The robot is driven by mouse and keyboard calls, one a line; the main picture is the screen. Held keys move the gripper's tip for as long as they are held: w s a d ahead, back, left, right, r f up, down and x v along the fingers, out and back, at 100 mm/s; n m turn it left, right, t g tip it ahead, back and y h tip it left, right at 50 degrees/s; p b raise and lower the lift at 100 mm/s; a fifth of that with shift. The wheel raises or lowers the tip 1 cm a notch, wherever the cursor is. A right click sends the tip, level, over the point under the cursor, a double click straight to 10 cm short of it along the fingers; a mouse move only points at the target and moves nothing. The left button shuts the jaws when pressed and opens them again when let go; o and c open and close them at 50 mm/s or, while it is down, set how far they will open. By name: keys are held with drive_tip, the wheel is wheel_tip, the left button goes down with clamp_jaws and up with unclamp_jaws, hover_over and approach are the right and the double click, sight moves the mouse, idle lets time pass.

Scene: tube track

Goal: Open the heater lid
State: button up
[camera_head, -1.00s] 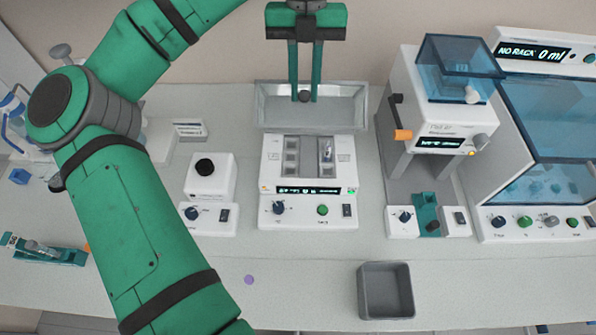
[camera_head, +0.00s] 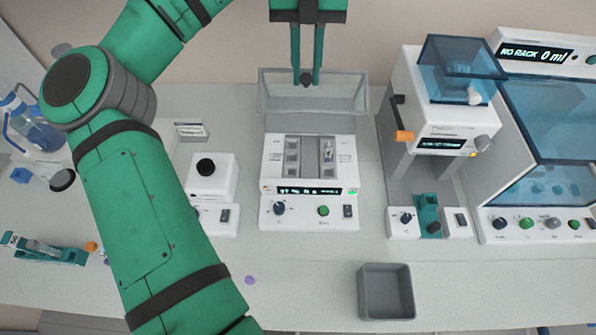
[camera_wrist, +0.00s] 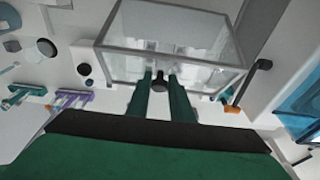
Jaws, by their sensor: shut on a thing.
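The heater (camera_head: 311,208) is a white block at the middle of the counter, with a lit display and knobs on its front. Its see-through lid (camera_head: 345,93) stands raised at the back of the heater, so the wells with a tube show uncovered. My gripper (camera_head: 306,78) reaches down from above and is shut on the lid's dark knob. In the wrist view, the lid (camera_wrist: 215,45) fills the upper middle and the knob (camera_wrist: 159,83) sits between my two green fingers.
A white device with a black knob (camera_head: 205,167) stands left of the heater. A machine with a blue cover (camera_head: 460,65) stands close on the right. A grey bin (camera_head: 385,290) sits in front. The counter's front is mostly clear.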

sight(307, 71)
drive_tip(key=shift+w, duration=0.15)
drive_tip(key=shift+w+d, duration=0.1)
drive_tip(key=shift+w, duration=1.25)
drive_tip(key=shift+w+r, duration=0.1)
drive_tip(key=shift+r, duration=0.05)
drive_tip(key=shift+w+r, duration=0.1)
drive_tip(key=shift+w, duration=0.15)
